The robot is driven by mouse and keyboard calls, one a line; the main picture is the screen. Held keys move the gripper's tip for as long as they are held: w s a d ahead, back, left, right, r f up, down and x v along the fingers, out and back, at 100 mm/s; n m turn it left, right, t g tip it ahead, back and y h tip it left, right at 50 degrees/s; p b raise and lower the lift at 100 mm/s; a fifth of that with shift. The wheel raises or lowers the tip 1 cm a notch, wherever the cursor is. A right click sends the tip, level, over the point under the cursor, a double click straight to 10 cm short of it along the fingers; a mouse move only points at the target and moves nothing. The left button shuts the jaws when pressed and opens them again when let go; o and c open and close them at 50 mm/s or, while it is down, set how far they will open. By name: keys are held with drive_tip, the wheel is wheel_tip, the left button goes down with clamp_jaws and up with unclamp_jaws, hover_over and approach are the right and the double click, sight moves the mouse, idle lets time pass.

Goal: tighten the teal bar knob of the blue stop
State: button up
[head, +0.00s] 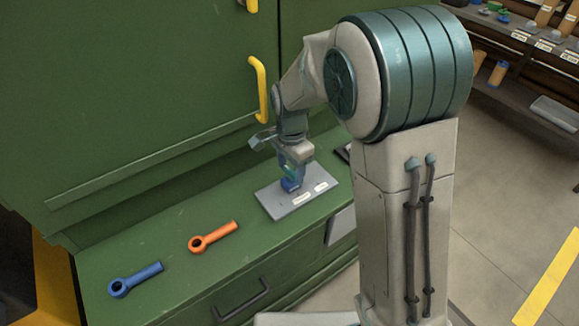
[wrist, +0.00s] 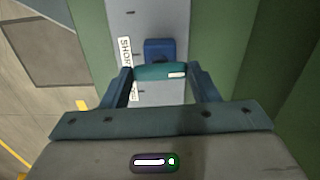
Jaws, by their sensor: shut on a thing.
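The blue stop (wrist: 159,46) stands on a grey plate (head: 272,205) on the green bench; it also shows in the head view (head: 290,186), partly hidden by my gripper. The teal bar knob (wrist: 160,71) lies crosswise in front of the stop in the wrist view, with a small white mark near its right end. My gripper (wrist: 160,76) is shut on the knob, with one finger at each end of the bar. In the head view my gripper (head: 292,168) points down over the stop, and the knob is hard to make out there.
An orange ring-ended tool (head: 214,237) and a blue one (head: 136,279) lie on the bench left of the plate. The plate carries white labels, one partly readable (wrist: 125,52). A green cabinet with a yellow handle (head: 259,90) rises behind the bench.

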sight(292, 172)
drive_tip(key=shift+s+d, duration=0.1)
drive_tip(key=o, duration=1)
wheel_tip(292, 172, up, 14)
drive_tip(key=shift+f, duration=0.1)
drive_tip(key=s+d+f+n+t, duration=0.1)
drive_tip(key=s+d+n, duration=0.2)
drive_tip(key=s, duration=0.3)
drive_tip(key=s+d+f+n+t, duration=0.1)
drive_tip(key=s+d+n, duration=0.3)
drive_tip(key=s+d, duration=0.2)
drive_tip(key=s+d+f+n+t, duration=0.1)
drive_tip(key=s+d+n, duration=0.2)
drive_tip(key=s, duration=0.4)
drive_tip(key=shift+d, duration=0.9)
